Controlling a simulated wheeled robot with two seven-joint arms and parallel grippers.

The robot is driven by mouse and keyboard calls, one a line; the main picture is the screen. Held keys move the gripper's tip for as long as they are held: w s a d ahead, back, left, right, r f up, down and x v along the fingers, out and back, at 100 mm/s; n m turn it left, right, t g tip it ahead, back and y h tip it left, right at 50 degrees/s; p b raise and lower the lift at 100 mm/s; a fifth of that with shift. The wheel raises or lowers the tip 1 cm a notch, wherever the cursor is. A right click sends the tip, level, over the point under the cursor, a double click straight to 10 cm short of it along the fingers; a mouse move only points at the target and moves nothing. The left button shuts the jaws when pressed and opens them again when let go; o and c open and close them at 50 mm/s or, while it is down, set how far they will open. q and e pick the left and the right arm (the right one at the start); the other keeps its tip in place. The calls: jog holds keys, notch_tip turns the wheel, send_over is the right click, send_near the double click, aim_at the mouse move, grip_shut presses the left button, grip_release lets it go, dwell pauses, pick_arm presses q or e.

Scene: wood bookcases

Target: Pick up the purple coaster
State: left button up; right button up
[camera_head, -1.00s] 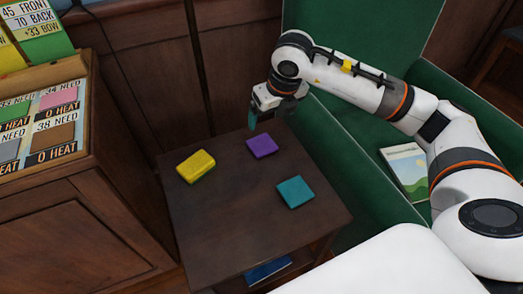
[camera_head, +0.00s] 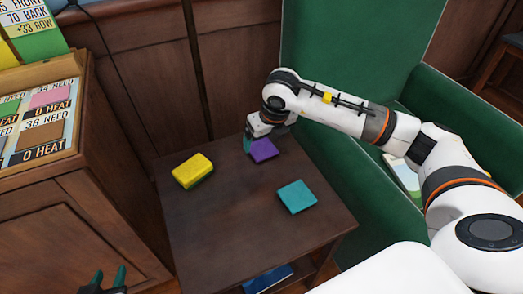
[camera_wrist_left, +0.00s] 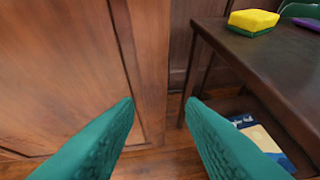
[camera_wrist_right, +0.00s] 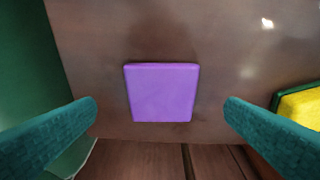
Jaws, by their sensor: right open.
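The purple coaster (camera_head: 263,150) lies flat near the back edge of the small dark wood table (camera_head: 240,225). It also shows in the right wrist view (camera_wrist_right: 161,93), centred between the fingers and a little beyond them. My right gripper (camera_head: 252,140) is open, with its fingers at the coaster's back left side in the head view; the right wrist view shows its teal fingers (camera_wrist_right: 160,118) wide apart and empty. My left gripper (camera_head: 106,280) is open and empty at the bottom left, low beside the wooden cabinet; its fingers fill the left wrist view (camera_wrist_left: 162,112).
A yellow and green sponge (camera_head: 193,171) lies left on the table, and a teal coaster (camera_head: 297,196) lies front right. A green armchair (camera_head: 345,180) stands close on the right. A cabinet (camera_head: 60,215) stands left. A book (camera_wrist_left: 262,140) lies on the table's lower shelf.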

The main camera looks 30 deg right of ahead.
aim_at(262, 148)
jog(key=b+x, duration=0.1)
jog(key=x, duration=0.2)
jog(key=shift+w+a+f, duration=0.1)
jog(key=shift+w+f, duration=0.05)
jog(key=shift+f, duration=0.1)
jog(key=shift+w+f, duration=0.1)
jog(key=shift+f, duration=0.15)
pick_arm(q)
jog(key=w+r+t, duration=0.1)
jog(key=r, duration=0.1)
jog(key=w+d+r+t, duration=0.1)
jog(key=r+t, duration=0.1)
jog(key=shift+w+d+h, duration=0.15)
jog(key=shift+w+h, duration=0.2)
jog(key=shift+h, duration=0.05)
pick_arm(e)
jog(key=c, duration=1.1)
